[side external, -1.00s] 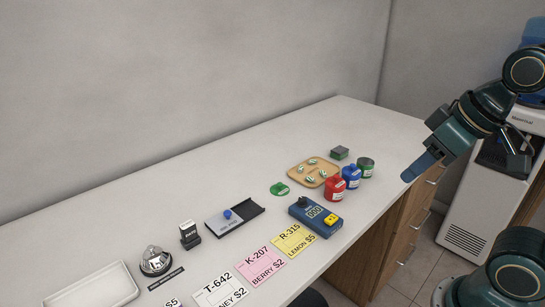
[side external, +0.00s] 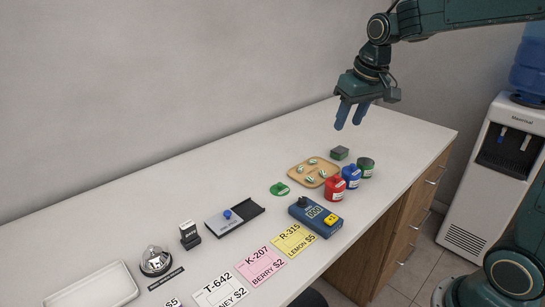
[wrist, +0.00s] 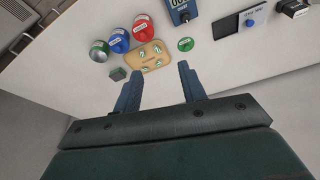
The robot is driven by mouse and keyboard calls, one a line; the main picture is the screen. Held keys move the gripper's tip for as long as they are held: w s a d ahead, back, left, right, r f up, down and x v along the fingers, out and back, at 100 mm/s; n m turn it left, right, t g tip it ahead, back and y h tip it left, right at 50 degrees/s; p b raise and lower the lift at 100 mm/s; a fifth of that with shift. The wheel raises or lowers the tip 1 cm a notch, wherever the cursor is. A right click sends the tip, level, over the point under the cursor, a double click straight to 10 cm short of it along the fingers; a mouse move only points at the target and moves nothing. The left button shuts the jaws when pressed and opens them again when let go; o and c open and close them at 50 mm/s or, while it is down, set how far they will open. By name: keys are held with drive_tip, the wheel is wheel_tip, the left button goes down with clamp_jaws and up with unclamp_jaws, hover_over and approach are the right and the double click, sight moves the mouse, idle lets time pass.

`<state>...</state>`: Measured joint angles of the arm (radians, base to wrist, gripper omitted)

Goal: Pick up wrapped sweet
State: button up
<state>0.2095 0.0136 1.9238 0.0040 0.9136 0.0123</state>
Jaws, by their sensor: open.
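Several green-and-white wrapped sweets (side external: 310,180) lie on a tan wooden tray (side external: 294,171) toward the far end of the counter. The sweets also show in the wrist view (wrist: 157,49), on the tray beyond my fingertips. My gripper (side external: 349,128) hangs above the counter, higher than the tray and a little to its right in the side view, with its blue fingers pointing down. In the wrist view its two fingers (wrist: 158,75) are apart with nothing between them. It touches no sweet.
Red (side external: 335,189), blue (side external: 351,177) and green (side external: 366,167) jars stand right of the tray. A dark green box (side external: 339,153) sits behind it, and a green disc (side external: 279,188) to its left. A blue device (side external: 315,214) and price cards (side external: 293,240) lie nearer.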

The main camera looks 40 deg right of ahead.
drive_tip(key=w+d+f+m+g, duration=0.1)
drive_tip(key=w+d+f, duration=0.9)
drive_tip(key=w+f, duration=0.1)
drive_tip(key=shift+w+d+f+m+g, duration=0.2)
drive_tip(key=shift+w+d+m+g, duration=0.1)
drive_tip(key=shift+w+m+g, duration=0.1)
hover_over(324, 172)
drive_tip(key=shift+s+a+f, duration=0.1)
drive_tip(key=shift+f, duration=2.05)
drive_tip(key=shift+s+a+f, duration=0.1)
drive_tip(key=shift+f, duration=2.05)
drive_tip(key=shift+w+d+f, duration=0.1)
drive_tip(key=shift+f, duration=1.2)
drive_tip(key=shift+w+d+f, duration=0.1)
drive_tip(key=shift+f, duration=1.15)
drive_tip(key=shift+c, duration=0.2)
clamp_jaws()
